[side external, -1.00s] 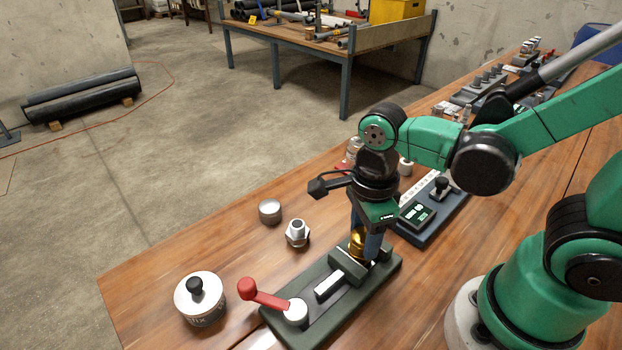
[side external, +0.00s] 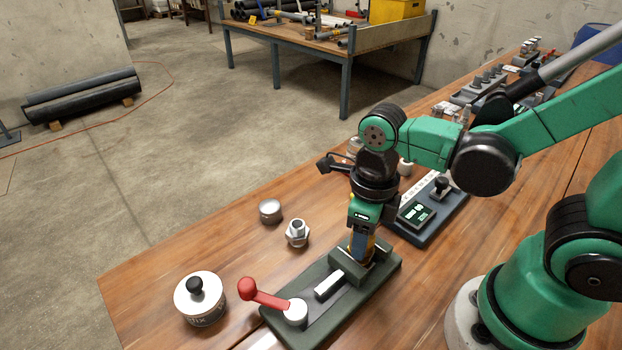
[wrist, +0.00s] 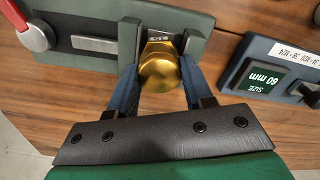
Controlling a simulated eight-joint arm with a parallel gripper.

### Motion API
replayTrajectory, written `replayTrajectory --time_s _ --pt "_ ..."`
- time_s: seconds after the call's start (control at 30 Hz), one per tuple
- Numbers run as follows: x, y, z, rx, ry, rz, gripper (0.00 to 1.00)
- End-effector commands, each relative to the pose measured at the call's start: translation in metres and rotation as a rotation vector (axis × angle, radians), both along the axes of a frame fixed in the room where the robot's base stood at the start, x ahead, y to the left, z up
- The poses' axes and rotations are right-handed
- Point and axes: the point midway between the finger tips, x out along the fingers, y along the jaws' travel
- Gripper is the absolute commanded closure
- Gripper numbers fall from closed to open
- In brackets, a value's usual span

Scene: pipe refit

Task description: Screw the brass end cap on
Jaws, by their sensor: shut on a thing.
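The brass end cap (wrist: 162,73) is gold and sits over the vise jaws, with a hex metal part just behind it in the wrist view. My gripper (wrist: 158,88) is shut on the cap, one blue finger on each side. In the side view my gripper (side external: 361,250) points down at the vise and hides most of the cap. The green vise (side external: 338,300) has a red handle (side external: 262,297) and a pale bar along its bed. How far the cap sits on the thread is hidden.
A silver hex fitting (side external: 297,233), a small grey metal cap (side external: 270,211) and a white lidded tin (side external: 201,299) stand left of the vise. A gauge block with a green display (side external: 416,214) stands close to the right of my gripper.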

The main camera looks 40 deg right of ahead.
Motion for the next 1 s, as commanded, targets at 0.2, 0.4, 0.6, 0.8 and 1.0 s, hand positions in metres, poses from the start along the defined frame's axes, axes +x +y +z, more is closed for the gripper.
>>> replayTrajectory --time_s 0.2,0.4,0.6,0.8,1.0 --pt "0.0 0.0003 -0.0002 0.002 -0.001 0.003 0.36" --pt "0.0001 0.0004 -0.0001 0.001 -0.001 0.005 0.36" --pt "0.0002 0.0 0.0 0.001 0.0 0.21 0.36" --pt "0.0004 -0.0005 0.0 0.001 0.0 0.487 0.36" --pt "0.0004 -0.0005 0.0 0.001 0.0 0.532 0.36"
